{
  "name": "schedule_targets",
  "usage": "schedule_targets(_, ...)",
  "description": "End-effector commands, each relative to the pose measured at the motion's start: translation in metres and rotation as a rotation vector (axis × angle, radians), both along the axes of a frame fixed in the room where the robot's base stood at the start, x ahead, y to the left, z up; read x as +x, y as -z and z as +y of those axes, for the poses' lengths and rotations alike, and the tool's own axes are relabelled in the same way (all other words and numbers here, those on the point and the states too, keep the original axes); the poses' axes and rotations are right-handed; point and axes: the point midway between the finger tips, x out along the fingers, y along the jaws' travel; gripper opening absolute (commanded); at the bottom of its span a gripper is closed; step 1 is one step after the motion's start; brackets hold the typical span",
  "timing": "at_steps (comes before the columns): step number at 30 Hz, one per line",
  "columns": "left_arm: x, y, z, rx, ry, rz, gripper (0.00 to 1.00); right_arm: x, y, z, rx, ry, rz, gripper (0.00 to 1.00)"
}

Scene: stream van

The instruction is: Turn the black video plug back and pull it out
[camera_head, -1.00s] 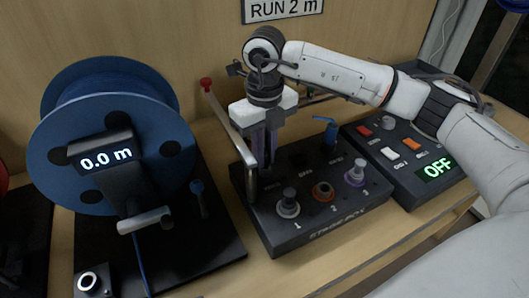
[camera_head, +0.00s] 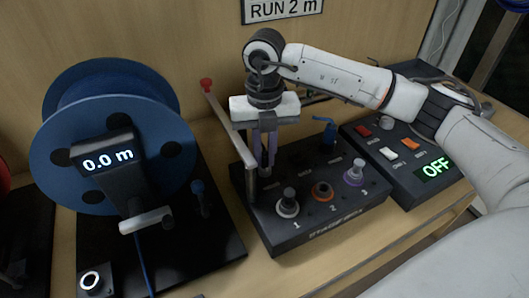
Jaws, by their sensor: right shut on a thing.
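The black stage box (camera_head: 320,232) stands on the wooden bench. My right gripper (camera_head: 264,158) points down over the back left of the box, beside its raised handle bar. Its fingers are shut on the black video plug (camera_head: 264,170), which stands upright at the back row of the box. Most of the plug is hidden by the fingers, and I cannot tell whether it is still seated. My left gripper is not in view.
A blue plug (camera_head: 327,133) stands at the back of the box. Front sockets are numbered 1 to 3. A blue cable reel (camera_head: 110,120) reading 0.0 m is at left. A switch panel (camera_head: 405,150) showing OFF is at right. A red-tipped bar (camera_head: 226,118) runs close beside the gripper.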

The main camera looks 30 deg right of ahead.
Motion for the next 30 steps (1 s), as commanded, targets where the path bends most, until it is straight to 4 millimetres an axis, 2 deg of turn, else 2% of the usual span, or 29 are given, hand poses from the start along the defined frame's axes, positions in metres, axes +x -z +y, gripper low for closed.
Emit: schedule_targets(30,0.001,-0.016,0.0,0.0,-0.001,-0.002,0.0,0.0,-0.023,0.0,0.001,-0.003,-0.001,0.0)
